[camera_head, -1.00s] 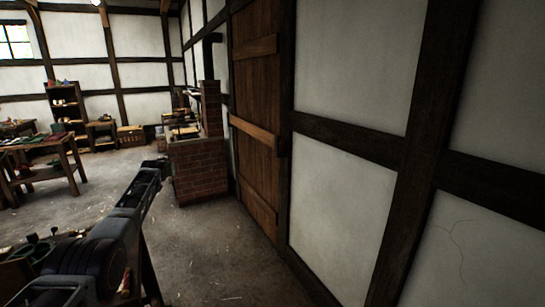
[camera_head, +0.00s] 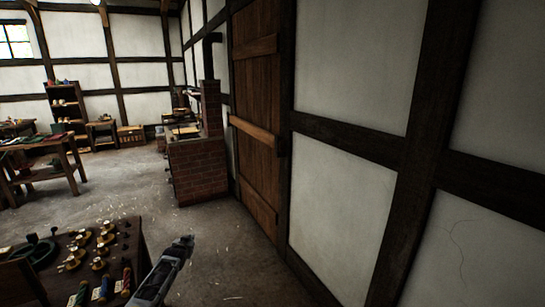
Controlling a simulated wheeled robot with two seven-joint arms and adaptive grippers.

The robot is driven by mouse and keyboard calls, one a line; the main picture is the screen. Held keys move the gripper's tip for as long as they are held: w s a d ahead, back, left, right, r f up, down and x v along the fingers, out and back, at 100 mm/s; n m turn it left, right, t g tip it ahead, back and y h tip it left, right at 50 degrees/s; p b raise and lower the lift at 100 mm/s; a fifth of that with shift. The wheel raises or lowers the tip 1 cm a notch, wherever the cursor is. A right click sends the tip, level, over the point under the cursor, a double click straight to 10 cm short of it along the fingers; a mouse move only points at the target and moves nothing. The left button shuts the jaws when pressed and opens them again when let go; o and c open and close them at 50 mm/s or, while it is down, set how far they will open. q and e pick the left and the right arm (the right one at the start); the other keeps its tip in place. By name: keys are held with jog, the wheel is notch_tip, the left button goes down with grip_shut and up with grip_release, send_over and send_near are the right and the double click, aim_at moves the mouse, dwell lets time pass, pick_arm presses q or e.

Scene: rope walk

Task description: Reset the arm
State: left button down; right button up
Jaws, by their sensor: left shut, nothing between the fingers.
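My left gripper (camera_head: 182,246) shows low in the head view, left of centre. Its fingers are together and empty, pointing up and away over the floor. It is just to the right of a dark wooden table (camera_head: 138,240) and holds nothing. My right gripper is not in the head view.
The near table carries several small gold-and-white pieces (camera_head: 104,237), coloured rolls and a dark green dish (camera_head: 42,252). A brick hearth (camera_head: 198,168) and a wooden door (camera_head: 257,120) stand along the right wall. Another table (camera_head: 45,160) stands farther left. Floor between is clear.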

pick_arm(q)
jog(key=s+d+f+m+g+h, duration=0.1)
jog(key=s+d+f+g, duration=0.15)
jog(key=s+f, duration=1.45)
jog(key=s+d+f+g, duration=0.2)
jog(key=s+f+g, duration=0.1)
jog(key=s+f, duration=1.4)
jog(key=s+f+g, duration=0.2)
jog(key=s+f, duration=0.3)
jog(key=s, duration=0.9)
jog(key=s+d+f+g, duration=0.1)
jog(key=s+f, duration=0.4)
jog(key=s, duration=1)
jog(key=s+d+f+g, duration=0.1)
jog(key=s+f+g, duration=0.2)
jog(key=s, duration=1.2)
notch_tip(320, 180, down, 3)
jog(key=shift+s+f, duration=0.1)
jog(key=shift+s, duration=0.1)
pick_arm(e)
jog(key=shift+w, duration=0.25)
